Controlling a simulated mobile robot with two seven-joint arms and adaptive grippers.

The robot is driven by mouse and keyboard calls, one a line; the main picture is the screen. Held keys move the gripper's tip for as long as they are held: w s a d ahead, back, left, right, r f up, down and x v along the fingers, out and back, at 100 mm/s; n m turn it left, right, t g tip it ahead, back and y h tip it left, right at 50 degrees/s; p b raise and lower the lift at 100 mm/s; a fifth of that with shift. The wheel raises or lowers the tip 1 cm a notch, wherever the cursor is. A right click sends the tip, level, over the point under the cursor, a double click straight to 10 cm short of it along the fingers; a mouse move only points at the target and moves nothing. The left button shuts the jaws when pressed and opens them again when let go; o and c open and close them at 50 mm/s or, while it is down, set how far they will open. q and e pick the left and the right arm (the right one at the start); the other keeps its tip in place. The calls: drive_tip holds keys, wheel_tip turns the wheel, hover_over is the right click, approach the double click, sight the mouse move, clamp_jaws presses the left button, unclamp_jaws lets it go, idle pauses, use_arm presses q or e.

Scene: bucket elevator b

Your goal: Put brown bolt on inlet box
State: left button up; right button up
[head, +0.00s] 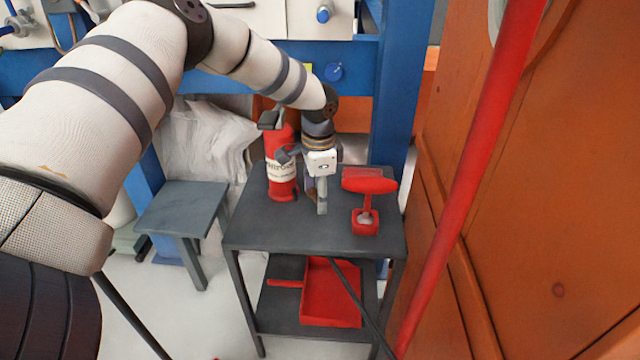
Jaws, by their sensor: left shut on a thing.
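My left gripper (320,200) points down over the dark grey table (262,232), between a red canister and a red T-shaped tool. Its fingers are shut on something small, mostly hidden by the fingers. A dark brownish bit shows just left of the fingertips, which fits the brown bolt, but its shape is unclear. The fingertips are at or just above the tabletop; I cannot tell if they touch. I cannot pick out the inlet box for certain. My right gripper is not in view.
The red canister (281,172) stands close left of the gripper, the red tool (368,188) close right. A red tray (330,292) lies on the lower shelf. A low grey stool (182,208) stands left. A red pole (470,170) and large orange panels (550,200) bound the right.

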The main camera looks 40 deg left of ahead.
use_arm(q)
wheel_tip(320, 180, down, 3)
drive_tip(key=shift+s+d+f, duration=0.1)
drive_tip(key=shift+f, duration=0.05)
drive_tip(key=shift+f, duration=0.2)
drive_tip(key=o, duration=1.1)
drive_tip(key=shift+o, duration=0.2)
drive_tip(key=shift+r, duration=0.15)
